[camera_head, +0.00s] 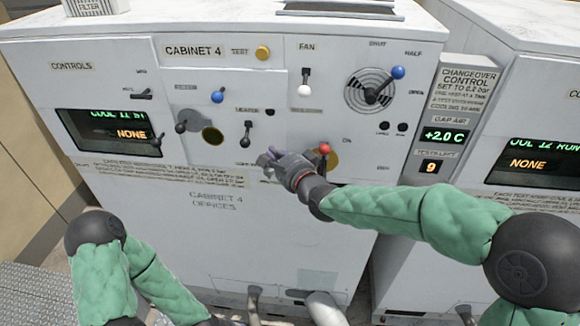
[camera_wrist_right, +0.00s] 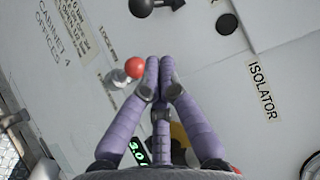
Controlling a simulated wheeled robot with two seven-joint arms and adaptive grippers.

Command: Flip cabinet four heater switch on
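Cabinet 4 (camera_head: 205,245) is a white panel front facing me. Its heater switch (camera_head: 246,133) is a small dark lever under the HEATER label, left of my right gripper. What appears to be the same lever (camera_wrist_right: 145,6) shows at the top edge in the right wrist view, beyond the fingertips. I cannot tell for certain which way it is set. My right gripper (camera_head: 266,160) has its purple fingers drawn together, with nothing seen between them, just below and right of the heater switch and apart from it. My left gripper is out of view; only my left arm shows.
A white-knobbed fan lever (camera_head: 305,80), a blue-knobbed lever (camera_head: 218,96) and a vent lever (camera_head: 385,83) stick out nearby. The lower panel is clear.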

